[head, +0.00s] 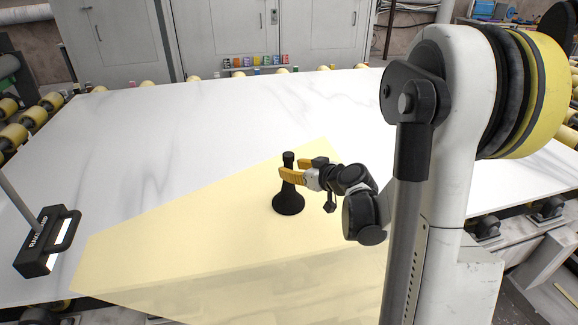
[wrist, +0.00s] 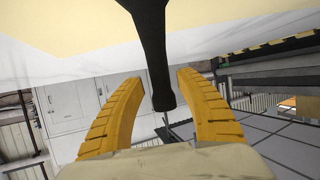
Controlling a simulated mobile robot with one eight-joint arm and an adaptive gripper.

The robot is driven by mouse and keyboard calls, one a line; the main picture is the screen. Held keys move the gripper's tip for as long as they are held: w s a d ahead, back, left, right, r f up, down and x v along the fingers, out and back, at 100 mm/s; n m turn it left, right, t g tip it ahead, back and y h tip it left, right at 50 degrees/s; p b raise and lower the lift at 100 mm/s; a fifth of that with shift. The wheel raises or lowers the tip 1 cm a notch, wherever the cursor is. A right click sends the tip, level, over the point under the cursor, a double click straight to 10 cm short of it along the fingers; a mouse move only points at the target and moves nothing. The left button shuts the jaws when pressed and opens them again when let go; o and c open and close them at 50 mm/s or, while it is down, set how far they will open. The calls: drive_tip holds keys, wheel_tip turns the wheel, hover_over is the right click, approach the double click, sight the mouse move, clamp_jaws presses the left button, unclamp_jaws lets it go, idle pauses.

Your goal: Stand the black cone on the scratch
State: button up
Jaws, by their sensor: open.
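The black cone (head: 288,200) stands upright on the white stone slab (head: 200,125), within the pale yellow area, with its wide base down and a narrow neck topped by a small knob. My gripper (head: 291,170) is at the height of the neck, with its yellow fingers beside it. In the wrist view, the black cone (wrist: 154,60) reaches between the two open yellow fingers of my gripper (wrist: 155,85), with a gap on each side. I cannot make out a scratch on the slab.
A black lamp-like tool (head: 47,241) on a pole rests at the slab's left side. Yellow rollers (head: 12,137) line the slab's edges. Small coloured items (head: 255,61) stand in a row beyond the far edge. Much of the slab is clear.

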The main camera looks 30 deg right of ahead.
drive_tip(key=a+p+v, duration=0.1)
drive_tip(key=p+v, duration=0.2)
drive_tip(key=v, duration=0.6)
drive_tip(key=s+a+r+g, duration=0.2)
drive_tip(key=s+a+g, duration=0.3)
drive_tip(key=a, duration=0.9)
drive_tip(key=s+a+r+m+g+h, duration=0.1)
drive_tip(key=s+a, duration=0.3)
drive_tip(key=s, duration=0.7)
drive_tip(key=shift+s+a+r+g, duration=0.2)
drive_tip(key=shift+s+r+g, duration=0.15)
drive_tip(key=shift+r, duration=0.15)
